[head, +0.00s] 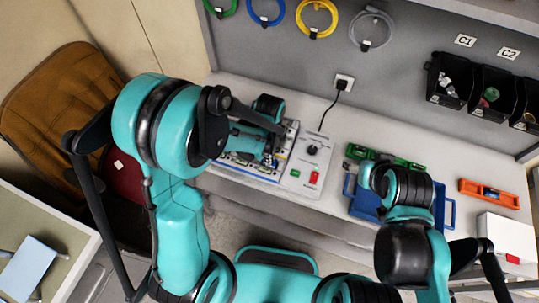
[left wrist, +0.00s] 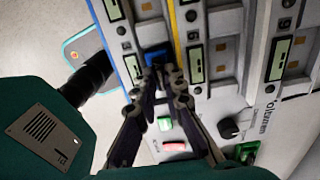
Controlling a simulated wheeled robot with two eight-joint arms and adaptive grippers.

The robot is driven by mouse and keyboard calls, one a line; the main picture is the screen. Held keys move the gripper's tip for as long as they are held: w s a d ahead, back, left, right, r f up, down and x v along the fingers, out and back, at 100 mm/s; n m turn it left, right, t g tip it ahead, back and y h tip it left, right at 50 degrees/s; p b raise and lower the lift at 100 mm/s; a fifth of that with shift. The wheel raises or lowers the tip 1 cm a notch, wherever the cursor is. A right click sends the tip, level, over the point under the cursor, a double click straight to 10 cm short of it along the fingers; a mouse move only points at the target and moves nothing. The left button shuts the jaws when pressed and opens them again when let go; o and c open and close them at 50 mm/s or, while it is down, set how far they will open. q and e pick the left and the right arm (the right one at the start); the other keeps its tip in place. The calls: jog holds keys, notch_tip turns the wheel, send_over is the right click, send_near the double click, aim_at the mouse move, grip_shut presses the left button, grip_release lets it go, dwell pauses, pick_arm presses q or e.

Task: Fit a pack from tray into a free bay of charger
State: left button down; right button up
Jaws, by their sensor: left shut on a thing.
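The charger (head: 297,182) is a pale panel unit with a dark knob, a red switch and a green button. In the left wrist view it shows long bays with small displays (left wrist: 195,62). My left gripper (head: 268,157) is over the charger's bays. In the left wrist view the left gripper (left wrist: 160,75) is shut on a blue piece (left wrist: 155,54), seemingly a pack, at one bay; the fingers hide most of it, and I cannot tell how deep it sits. The blue tray (head: 449,212) is at the right, partly hidden by my right arm. My right gripper's fingertips are hidden.
An orange object (head: 488,193) and a white box (head: 504,236) stand farther right. Black bins (head: 450,80) hang on the back wall. A cable runs from the wall socket (head: 344,81). Bench between socket and bins is clear.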

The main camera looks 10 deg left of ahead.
pick_arm(q)
jog(key=shift+f+b, duration=0.3)
jog(key=shift+b, duration=0.05)
pick_arm(e)
jog(key=shift+f, duration=0.4)
pick_arm(q)
jog(key=c, duration=1.5)
grip_release()
jog(key=shift+c, duration=0.2)
